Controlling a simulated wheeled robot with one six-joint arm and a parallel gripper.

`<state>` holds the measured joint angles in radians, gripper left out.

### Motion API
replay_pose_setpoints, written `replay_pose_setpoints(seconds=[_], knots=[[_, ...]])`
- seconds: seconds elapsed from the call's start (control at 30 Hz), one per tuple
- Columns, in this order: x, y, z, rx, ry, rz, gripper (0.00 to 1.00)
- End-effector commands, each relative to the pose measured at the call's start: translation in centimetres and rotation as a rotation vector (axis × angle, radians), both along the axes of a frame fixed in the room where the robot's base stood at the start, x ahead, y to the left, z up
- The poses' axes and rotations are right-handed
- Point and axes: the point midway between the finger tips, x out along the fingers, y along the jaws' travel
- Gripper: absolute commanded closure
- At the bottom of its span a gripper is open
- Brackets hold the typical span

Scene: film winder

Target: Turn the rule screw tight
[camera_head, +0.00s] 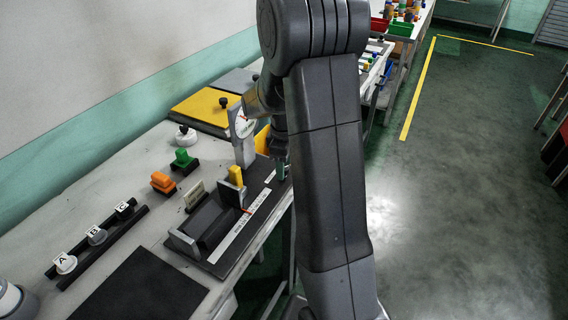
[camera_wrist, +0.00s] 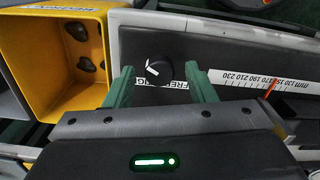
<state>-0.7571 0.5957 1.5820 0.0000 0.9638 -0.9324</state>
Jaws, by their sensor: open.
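The rule screw is a round black knob (camera_wrist: 158,70) with a white pointer mark, on a dark plate in the wrist view. A partly hidden white label lies below it, with letters like "FRE" showing. My gripper (camera_wrist: 160,82) has its two green fingers apart, one on each side of the knob. A gap shows between the knob and each finger. The white millimetre rule (camera_wrist: 262,80) with a red line (camera_wrist: 270,89) lies to the right. In the head view my arm hides the knob; a green fingertip (camera_head: 282,170) shows by the plate's far end.
A yellow bin (camera_wrist: 22,72) with dark pieces stands left of the plate in the wrist view.

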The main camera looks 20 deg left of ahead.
Motion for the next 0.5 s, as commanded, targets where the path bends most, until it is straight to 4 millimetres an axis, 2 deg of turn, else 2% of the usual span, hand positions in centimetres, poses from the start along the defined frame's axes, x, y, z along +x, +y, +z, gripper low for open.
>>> replay_pose_setpoints(seconds=[0.27,0.4,0.5], knots=[[0.00,-0.01,-0.11,0.000,0.000,0.000,0.52],[0.00,-0.01,-0.10,0.000,0.000,0.000,0.79],[0.00,-0.01,-0.09,0.000,0.000,0.000,0.94]])
